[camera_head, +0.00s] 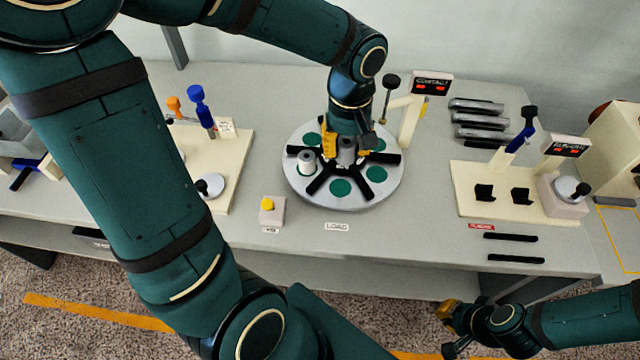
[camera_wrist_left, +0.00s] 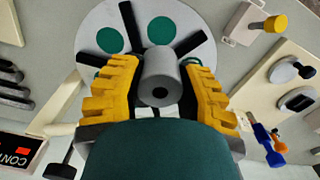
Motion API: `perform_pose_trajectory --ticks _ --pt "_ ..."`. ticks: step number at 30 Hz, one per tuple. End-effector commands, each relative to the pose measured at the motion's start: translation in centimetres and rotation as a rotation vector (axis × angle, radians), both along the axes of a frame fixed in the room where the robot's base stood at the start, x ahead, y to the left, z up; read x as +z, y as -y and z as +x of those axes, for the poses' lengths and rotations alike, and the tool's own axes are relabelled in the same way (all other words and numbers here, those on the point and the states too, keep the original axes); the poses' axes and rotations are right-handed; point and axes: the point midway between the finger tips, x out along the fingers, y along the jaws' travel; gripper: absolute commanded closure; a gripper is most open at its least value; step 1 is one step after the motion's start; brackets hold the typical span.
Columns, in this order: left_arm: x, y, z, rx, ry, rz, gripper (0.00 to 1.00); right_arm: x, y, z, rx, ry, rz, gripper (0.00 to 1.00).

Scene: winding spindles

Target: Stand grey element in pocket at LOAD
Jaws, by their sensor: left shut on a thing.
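The grey element (camera_head: 347,152) is a short cylinder with a dark hole in its end. It also shows in the left wrist view (camera_wrist_left: 160,68), between the yellow fingers. My left gripper (camera_head: 345,148) is shut on it over the middle of the round turntable (camera_head: 300,190). The turntable has green round pockets between black radial bars. The front pocket (camera_head: 341,188), facing the LOAD label (camera_head: 337,227), is empty. Whether the element touches the turntable is unclear. My right gripper (camera_head: 447,312) is low at the right, in front of the table; its fingers are too small to judge.
A pale cylinder (camera_head: 307,162) stands on the turntable's left side. A yellow button box (camera_head: 272,212) is front left of it. A CONTACT sign (camera_head: 431,83) and a cream post (camera_head: 409,122) stand behind right. A cream fixture board (camera_head: 470,176) is at right.

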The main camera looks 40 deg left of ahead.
Motion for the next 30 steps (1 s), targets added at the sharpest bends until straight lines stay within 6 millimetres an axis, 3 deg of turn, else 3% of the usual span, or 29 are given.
perform_pose_trajectory --ticks 4,12,19,24,30 --pt "-0.9 0.0 -0.1 -0.007 -0.003 0.000 1.00 -0.5 0.0 0.0 0.000 -0.001 0.000 1.00" --pt "-5.4 0.0 -0.1 -0.007 -0.004 -0.002 1.00 -1.8 0.1 0.2 -0.002 0.005 -0.002 1.00" --pt "-7.0 -0.1 -0.1 -0.007 -0.003 -0.001 1.00 -2.3 0.1 0.3 -0.002 0.008 -0.002 1.00" --pt "-9.4 0.0 -0.1 -0.008 -0.002 -0.002 1.00 -3.0 0.1 0.5 -0.002 0.012 -0.003 1.00" --pt "-9.8 0.0 -0.1 -0.007 0.000 -0.001 1.00 -3.0 0.1 0.5 -0.003 0.013 -0.003 1.00"
